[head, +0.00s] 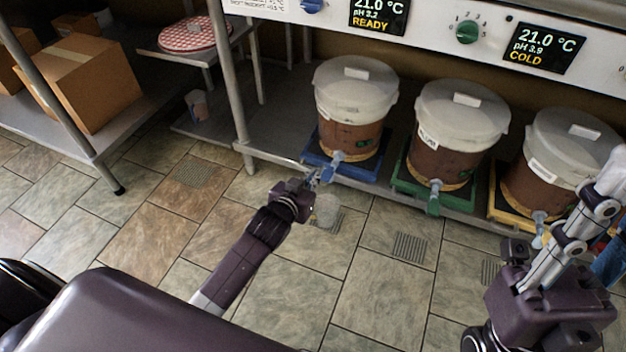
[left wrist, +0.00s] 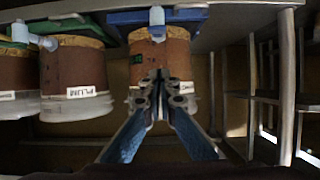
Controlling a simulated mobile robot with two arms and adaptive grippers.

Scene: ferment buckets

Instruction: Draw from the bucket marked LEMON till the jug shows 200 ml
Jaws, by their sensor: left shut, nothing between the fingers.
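The middle bucket (head: 446,160) reads PLUM in the left wrist view (left wrist: 75,75). The right bucket (head: 545,190) has a label too small to read. No LEMON marking is legible. My left gripper (head: 322,177) is shut and empty, just in front of the blue tap. My right gripper (head: 607,215) is at the right edge, partly cut off.
The buckets stand on blue, green (head: 410,190) and yellow trays on a low shelf. Floor drains (head: 410,246) lie in front. A panel above shows READY (head: 378,15) and COLD (head: 544,48). Cardboard boxes (head: 85,80) stand on a rack at left. The tiled floor between is clear.

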